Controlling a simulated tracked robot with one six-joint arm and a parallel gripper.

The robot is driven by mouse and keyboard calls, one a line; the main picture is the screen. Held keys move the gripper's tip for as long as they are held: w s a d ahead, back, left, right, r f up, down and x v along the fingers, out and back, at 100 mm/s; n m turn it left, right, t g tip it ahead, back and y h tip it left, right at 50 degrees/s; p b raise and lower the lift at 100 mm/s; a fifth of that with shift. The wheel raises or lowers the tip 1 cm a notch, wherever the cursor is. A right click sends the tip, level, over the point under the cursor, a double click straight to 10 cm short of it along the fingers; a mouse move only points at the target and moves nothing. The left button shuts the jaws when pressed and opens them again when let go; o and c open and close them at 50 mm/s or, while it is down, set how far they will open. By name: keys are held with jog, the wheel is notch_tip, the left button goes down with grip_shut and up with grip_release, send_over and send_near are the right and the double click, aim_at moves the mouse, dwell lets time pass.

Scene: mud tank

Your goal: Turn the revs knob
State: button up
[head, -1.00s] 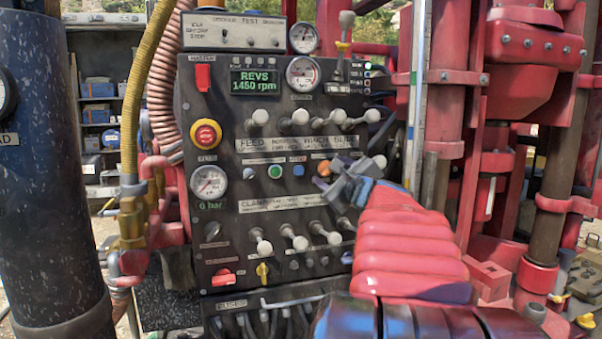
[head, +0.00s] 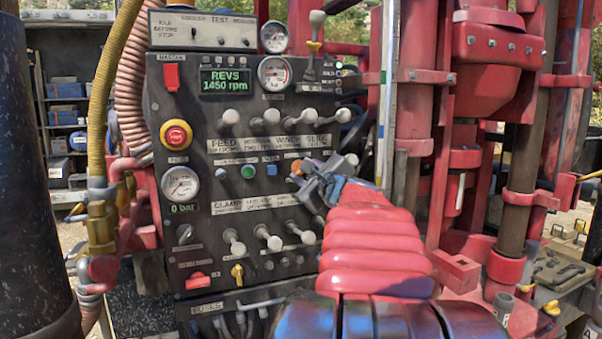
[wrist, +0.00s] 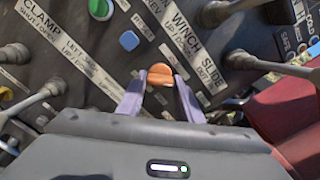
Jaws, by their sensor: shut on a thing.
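The orange knob (wrist: 160,74) sits on the dark control panel, and I take it for the revs knob, though its label is not readable. In the wrist view it is between the two pale fingers of my gripper (wrist: 159,88), which is shut on it. In the head view the fingers of my gripper (head: 304,177) partly hide the orange knob (head: 297,167). The green display (head: 226,81) on the panel reads REVS 1450 rpm.
A blue button (wrist: 129,41) and a green button (wrist: 100,9) lie beside the knob. White-knobbed levers stand above (head: 272,116) and below (head: 267,237) it, close to my arm. A red emergency stop (head: 176,135) is at the panel's left. Red rig columns (head: 416,110) rise at the right.

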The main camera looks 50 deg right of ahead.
jog(key=shift+f+n, duration=0.1)
jog(key=shift+n, duration=0.4)
jog(key=o, duration=1.1)
jog(key=v, duration=1.4)
jog(key=shift+w, duration=0.1)
